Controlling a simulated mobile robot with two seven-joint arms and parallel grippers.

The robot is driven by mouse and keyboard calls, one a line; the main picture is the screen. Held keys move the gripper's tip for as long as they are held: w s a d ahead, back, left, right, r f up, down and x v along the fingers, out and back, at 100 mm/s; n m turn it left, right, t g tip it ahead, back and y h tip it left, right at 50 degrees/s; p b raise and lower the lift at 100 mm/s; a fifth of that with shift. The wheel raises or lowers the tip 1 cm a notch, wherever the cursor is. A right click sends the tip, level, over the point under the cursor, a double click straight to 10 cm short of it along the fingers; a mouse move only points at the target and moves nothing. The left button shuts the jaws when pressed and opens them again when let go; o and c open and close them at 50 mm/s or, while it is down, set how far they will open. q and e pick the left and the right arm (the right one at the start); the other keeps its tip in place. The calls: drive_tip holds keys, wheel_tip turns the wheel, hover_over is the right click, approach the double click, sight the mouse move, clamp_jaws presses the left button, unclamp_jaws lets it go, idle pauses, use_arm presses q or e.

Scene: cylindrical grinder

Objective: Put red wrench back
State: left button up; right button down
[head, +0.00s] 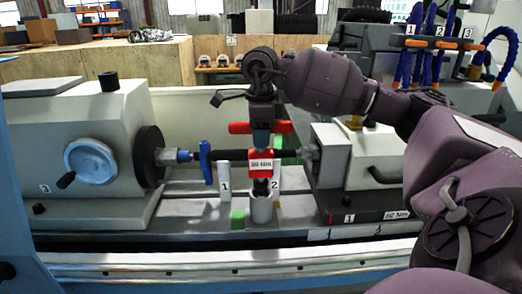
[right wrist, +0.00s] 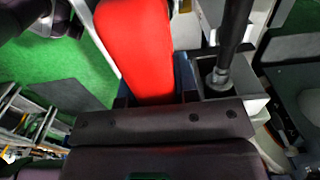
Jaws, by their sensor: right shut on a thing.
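The red wrench (head: 261,163) hangs upright in the middle of the head view, with a red crossbar at its top and a white label on its red body. My right gripper (head: 261,138) points down and is shut on its upper part. The wrench's dark lower end is at the mouth of a grey metal cup (head: 262,210); how far it is inside, I cannot tell. In the right wrist view the red handle (right wrist: 138,45) fills the upper middle, between the jaws. My left gripper is not in view.
A dark workpiece with a blue clamp (head: 205,161) lies behind the wrench, between the headstock (head: 80,150) and the tailstock (head: 355,155). White posts marked 1 (head: 225,186) and 2 (head: 275,177) stand close by. Blue hoses (head: 418,50) hang at the upper right.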

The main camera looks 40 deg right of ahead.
sight(261, 151)
wheel_tip(261, 151, down, 4)
drive_tip(key=shift+f, duration=0.1)
idle(0.4)
drive_tip(key=shift+f, duration=0.1)
drive_tip(key=c, duration=0.9)
unclamp_jaws()
drive_tip(key=shift+o, duration=0.2)
